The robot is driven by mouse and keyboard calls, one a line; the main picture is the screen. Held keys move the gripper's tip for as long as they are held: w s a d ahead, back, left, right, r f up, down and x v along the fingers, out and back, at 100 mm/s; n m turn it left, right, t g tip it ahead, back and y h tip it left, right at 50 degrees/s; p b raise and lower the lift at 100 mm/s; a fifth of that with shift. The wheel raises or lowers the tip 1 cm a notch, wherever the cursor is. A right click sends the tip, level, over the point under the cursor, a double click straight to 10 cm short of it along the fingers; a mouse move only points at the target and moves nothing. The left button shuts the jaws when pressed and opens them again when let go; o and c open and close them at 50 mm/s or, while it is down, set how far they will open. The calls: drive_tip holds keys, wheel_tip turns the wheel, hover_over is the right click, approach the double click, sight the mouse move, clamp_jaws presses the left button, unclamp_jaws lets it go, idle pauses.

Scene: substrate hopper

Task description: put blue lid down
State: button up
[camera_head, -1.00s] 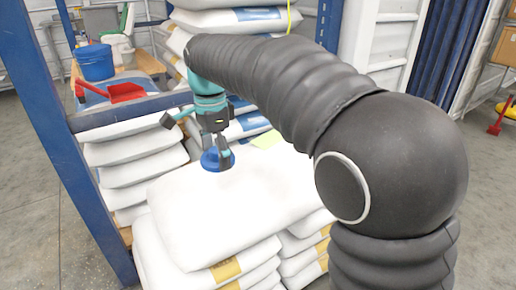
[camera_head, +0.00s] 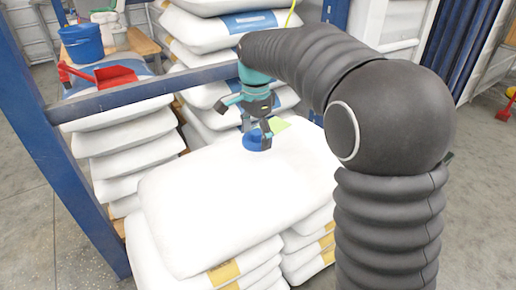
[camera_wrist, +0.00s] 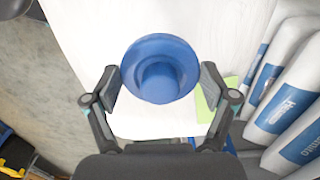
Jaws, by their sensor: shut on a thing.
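The blue lid (camera_wrist: 160,50) is round with a raised middle. It sits between the two fingers of my gripper (camera_wrist: 160,84) in the wrist view, with the finger pads at its left and right rim. In the head view the blue lid (camera_head: 257,141) is at the fingertips of my gripper (camera_head: 258,132), low over the far part of the top white sack (camera_head: 230,200). I cannot tell whether the lid touches the sack. My gripper is shut on the lid.
A yellow-green sheet (camera_head: 279,124) lies beside the lid, also in the wrist view (camera_wrist: 208,100). A blue rack beam (camera_head: 150,95) crosses behind the sack. A blue bucket (camera_head: 82,43) and a red scoop (camera_head: 112,75) are at the back left. The sack's near part is bare.

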sight(258, 158)
drive_tip(key=shift+w+d+f, duration=0.2)
drive_tip(key=shift+d+f, duration=0.1)
drive_tip(key=shift+f, duration=1.9)
drive_tip(key=shift+f+b, duration=0.15)
drive_tip(key=shift+b, duration=0.2)
drive_tip(key=o, duration=0.7)
drive_tip(key=shift+c, duration=0.2)
